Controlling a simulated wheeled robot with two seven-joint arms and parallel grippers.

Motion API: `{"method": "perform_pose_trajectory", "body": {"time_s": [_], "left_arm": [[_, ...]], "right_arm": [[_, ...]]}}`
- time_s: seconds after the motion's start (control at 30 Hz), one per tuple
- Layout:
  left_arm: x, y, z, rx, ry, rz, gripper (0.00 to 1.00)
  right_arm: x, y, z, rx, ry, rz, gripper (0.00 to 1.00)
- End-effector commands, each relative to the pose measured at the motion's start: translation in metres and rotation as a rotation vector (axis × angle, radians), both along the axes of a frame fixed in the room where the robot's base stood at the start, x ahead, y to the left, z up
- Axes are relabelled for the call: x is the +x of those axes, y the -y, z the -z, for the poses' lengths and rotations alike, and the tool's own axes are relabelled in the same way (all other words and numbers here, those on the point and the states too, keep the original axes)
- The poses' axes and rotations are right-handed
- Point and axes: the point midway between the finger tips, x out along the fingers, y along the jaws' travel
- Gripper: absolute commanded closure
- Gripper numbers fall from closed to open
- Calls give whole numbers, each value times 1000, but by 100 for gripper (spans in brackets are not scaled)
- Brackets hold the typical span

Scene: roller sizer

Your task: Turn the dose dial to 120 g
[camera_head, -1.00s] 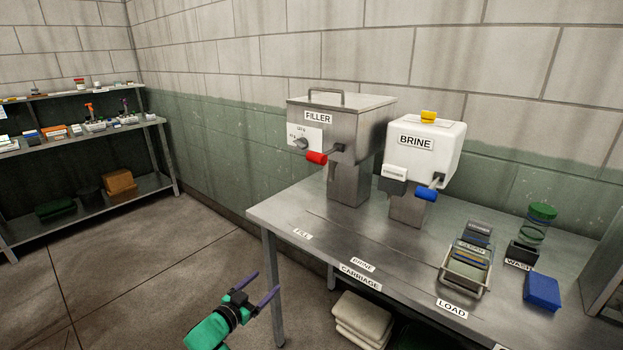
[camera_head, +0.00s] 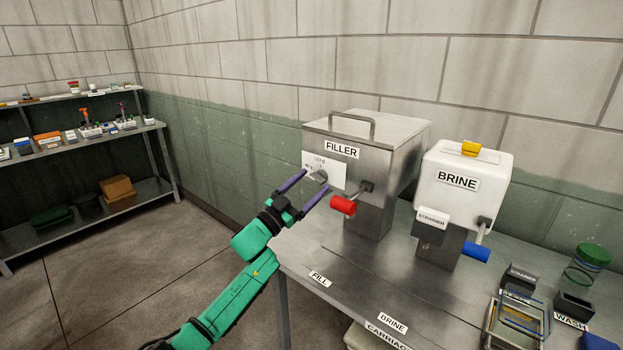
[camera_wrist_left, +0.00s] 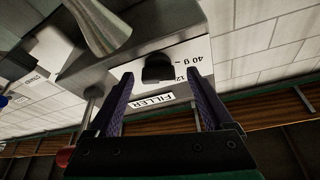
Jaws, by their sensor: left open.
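The grey metal filler (camera_head: 370,155) stands on the table's left end. My left gripper (camera_head: 309,187) is open at the dial plate. In the left wrist view its purple fingers (camera_wrist_left: 160,88) stand on either side of the dial, with a gap to each side. I cannot tell exactly where the knob points. My right gripper is not in view.
A red-handled lever (camera_head: 342,205) sticks out just right of the left gripper. The white brine unit (camera_head: 465,175) with a blue handle (camera_head: 476,252) stands to the right. Trays (camera_head: 518,318) lie at the table's right. The table (camera_head: 350,275) is clear in front of the filler.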

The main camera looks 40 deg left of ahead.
Motion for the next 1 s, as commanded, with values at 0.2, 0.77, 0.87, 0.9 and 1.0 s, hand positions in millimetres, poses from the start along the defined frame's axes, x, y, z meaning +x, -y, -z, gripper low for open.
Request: {"method": "perform_pose_trajectory", "body": {"time_s": [0.2, 0.77, 0.87, 0.9, 1.0], "left_arm": [[8, 1, -3, 1, -1, 0, 15], [7, 1, -2, 13, -1, 0, 100], [7, 0, -1, 37, -2, 0, 100], [7, 0, -1, 50, -2, 0, 100], [7, 0, -1, 97, -4, -1, 100]], "right_arm": [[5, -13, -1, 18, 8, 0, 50], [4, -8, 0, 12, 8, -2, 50], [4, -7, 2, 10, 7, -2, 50], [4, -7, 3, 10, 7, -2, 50], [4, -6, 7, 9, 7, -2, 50]]}}
